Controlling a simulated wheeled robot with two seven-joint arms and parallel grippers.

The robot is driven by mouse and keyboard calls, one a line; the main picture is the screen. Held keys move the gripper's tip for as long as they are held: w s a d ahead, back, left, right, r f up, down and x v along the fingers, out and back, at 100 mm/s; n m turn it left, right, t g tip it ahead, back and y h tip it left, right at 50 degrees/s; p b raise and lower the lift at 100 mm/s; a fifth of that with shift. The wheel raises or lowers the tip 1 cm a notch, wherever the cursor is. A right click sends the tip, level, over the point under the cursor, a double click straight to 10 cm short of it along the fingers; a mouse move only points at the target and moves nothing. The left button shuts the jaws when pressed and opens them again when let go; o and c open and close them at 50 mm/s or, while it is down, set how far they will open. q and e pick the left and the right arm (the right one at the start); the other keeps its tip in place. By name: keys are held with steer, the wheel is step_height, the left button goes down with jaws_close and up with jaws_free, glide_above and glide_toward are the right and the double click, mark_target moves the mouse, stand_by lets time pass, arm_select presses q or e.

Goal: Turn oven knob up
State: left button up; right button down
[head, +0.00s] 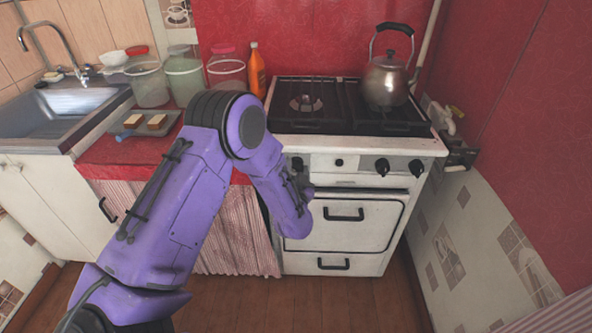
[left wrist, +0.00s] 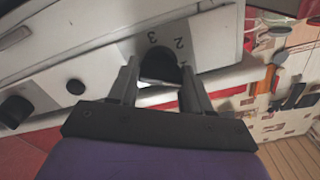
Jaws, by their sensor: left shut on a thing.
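The white stove (head: 340,215) has a front panel with black knobs. The oven knob at the panel's left end (head: 297,163) is partly hidden by my left arm in the head view. My left gripper (left wrist: 161,88) is shut on this knob, one finger on each side. In the head view its fingers are largely hidden at the left end of the panel. My right gripper is not in view.
A small black button (head: 339,162) and two more knobs (head: 382,167) sit right of the held knob. A metal kettle (head: 387,82) stands on the hob. An orange bottle (head: 256,72), jars and a tray (head: 142,132) with bread-like pieces stand on the left counter.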

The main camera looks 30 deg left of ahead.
arm_select(q)
steer(key=n, duration=0.6)
steer(key=n+b, duration=0.1)
steer(key=n, duration=0.4)
steer(key=shift+a, duration=0.1)
steer(key=shift+n, duration=0.4)
stand_by(0.3)
steer(key=o, duration=0.8)
steer(key=shift+s, duration=0.1)
steer(key=shift+r, duration=0.1)
